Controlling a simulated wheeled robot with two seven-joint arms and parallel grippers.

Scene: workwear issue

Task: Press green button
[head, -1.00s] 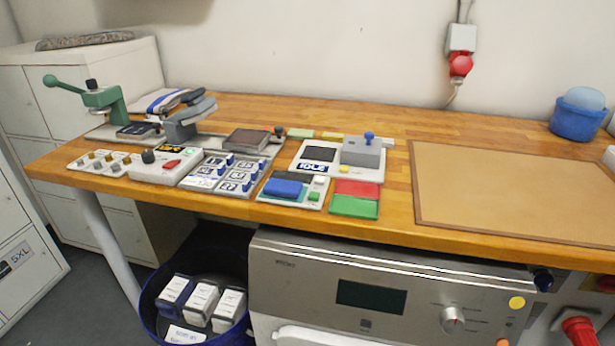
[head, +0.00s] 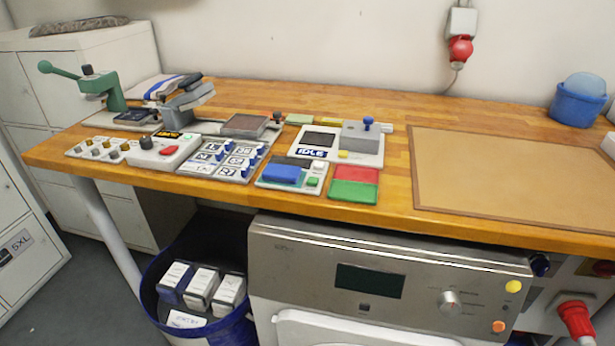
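Several green parts show on the wooden bench in the head view. A small green button (head: 313,181) sits on a light panel (head: 288,187) beside a large blue pad (head: 281,174), with a white button (head: 317,168) behind it. A flat green pad (head: 352,191) lies just to the right, in front of a red pad (head: 356,174). A tiny green spot (head: 188,136) shows on the control box (head: 153,160) with a red switch (head: 168,150). Neither of my grippers is in view.
A device with an "IDLE" label (head: 311,153) and a grey block (head: 361,137) stands behind the pads. A green lever press (head: 98,85) is at the left. A brown mat (head: 510,180) covers the right. A blue bin (head: 232,325) and a front-panel machine (head: 385,262) stand below.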

